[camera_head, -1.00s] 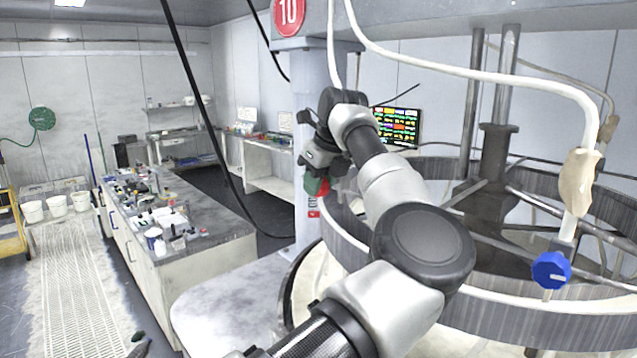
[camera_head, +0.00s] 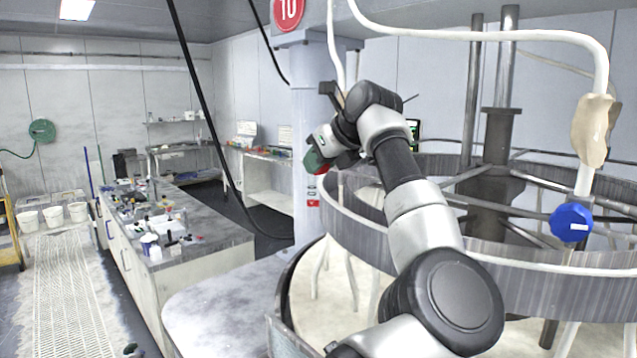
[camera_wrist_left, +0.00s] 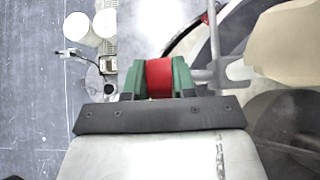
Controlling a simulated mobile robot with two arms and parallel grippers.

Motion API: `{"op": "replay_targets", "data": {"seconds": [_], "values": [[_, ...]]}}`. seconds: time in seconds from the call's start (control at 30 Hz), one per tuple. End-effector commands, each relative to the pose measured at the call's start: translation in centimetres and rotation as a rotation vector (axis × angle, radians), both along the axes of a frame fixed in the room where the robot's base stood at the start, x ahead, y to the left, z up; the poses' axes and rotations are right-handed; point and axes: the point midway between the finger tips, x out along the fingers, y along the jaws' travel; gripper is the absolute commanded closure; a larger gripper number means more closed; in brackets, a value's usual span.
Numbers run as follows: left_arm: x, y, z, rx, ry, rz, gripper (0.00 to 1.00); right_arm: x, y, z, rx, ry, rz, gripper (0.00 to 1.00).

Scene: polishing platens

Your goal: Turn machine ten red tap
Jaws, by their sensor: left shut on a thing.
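The red tap (camera_wrist_left: 159,78) sits between the green fingers of my left gripper (camera_wrist_left: 158,80) in the left wrist view, and the gripper is shut on it. A pale pipe with a cross piece is close to the tap's right there. In the head view, my left gripper (camera_head: 316,160) is in front of the grey column, and a little red (camera_head: 323,157) shows by its fingers; the wrist hides most of the tap. The round red sign with 10 (camera_head: 288,12) is on the column above. My right gripper is not in view.
A large round grey-rimmed machine (camera_head: 560,300) fills the right side. A blue tap (camera_head: 571,222) hangs there on a white hose, below a beige wrapping (camera_head: 593,130). A cluttered bench (camera_head: 215,236) stands left, with white buckets (camera_head: 53,216) beyond. A dark cable hangs before the bench.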

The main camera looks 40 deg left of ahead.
Motion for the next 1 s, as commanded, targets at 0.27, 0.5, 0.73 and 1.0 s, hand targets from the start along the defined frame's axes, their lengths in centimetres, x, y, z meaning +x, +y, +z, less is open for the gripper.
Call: {"op": "replay_targets", "data": {"seconds": [0.27, 0.5, 0.73, 1.0], "values": [[0.0, -0.2, -0.5, 0.19, -0.018, -0.001, 0.98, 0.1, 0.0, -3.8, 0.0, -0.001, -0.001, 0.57], [0.0, -0.3, -0.3, 0.278, -0.025, -0.002, 0.98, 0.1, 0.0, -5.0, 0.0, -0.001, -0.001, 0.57], [0.0, -0.3, -0.1, 0.304, -0.027, 0.0, 0.98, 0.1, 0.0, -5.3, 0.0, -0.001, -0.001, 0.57], [0.0, -0.3, -0.1, 0.305, -0.027, 0.0, 0.98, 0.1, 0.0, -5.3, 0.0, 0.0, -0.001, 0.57]]}}
